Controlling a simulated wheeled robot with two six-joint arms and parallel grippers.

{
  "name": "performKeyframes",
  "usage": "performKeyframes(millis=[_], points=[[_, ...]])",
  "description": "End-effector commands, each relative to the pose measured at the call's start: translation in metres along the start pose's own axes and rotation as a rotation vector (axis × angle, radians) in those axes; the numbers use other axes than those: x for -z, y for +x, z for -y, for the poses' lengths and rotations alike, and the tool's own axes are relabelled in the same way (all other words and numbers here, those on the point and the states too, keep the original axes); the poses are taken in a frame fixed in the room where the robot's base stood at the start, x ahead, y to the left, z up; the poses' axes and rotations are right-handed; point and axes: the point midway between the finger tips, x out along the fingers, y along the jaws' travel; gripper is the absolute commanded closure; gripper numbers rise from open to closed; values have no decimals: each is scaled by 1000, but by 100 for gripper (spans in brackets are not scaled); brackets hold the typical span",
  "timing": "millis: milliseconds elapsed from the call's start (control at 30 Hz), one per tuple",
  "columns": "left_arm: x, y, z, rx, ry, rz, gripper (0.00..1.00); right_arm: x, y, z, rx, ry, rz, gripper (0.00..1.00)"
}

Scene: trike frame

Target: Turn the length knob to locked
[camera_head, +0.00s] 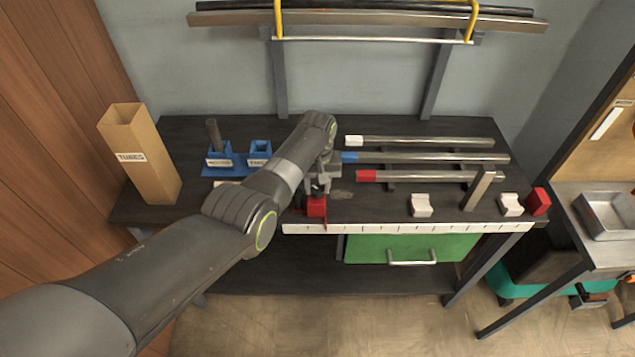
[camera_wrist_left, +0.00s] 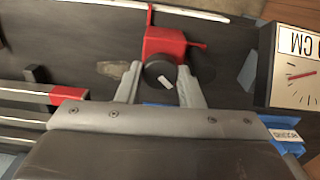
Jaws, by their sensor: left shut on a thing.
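The length knob (camera_wrist_left: 158,73) is a dark round knob with a white mark on its face. It sits against a red block (camera_wrist_left: 166,42) in the left wrist view. The red block also shows in the head view (camera_head: 316,208), at the left end of the white ruler (camera_head: 420,228). My left gripper (camera_wrist_left: 158,88) reaches it from above, with one finger on each side of the knob, shut on it. The knob is mostly hidden in the head view by my left gripper (camera_head: 318,187). My right gripper is in neither view.
Tubes with white (camera_head: 420,140), blue (camera_head: 430,157) and red (camera_head: 425,176) ends lie to the right on the bench. A blue holder (camera_head: 222,163) and a cardboard tube box (camera_head: 145,155) stand left. A CM dial (camera_wrist_left: 295,68) is close by the gripper.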

Motion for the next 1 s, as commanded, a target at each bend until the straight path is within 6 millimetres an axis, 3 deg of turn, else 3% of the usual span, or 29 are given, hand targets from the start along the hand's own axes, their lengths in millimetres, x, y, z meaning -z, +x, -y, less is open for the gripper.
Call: performKeyframes(millis=[1000], points=[[1,-2,0,1,966,-4,89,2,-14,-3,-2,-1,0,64]])
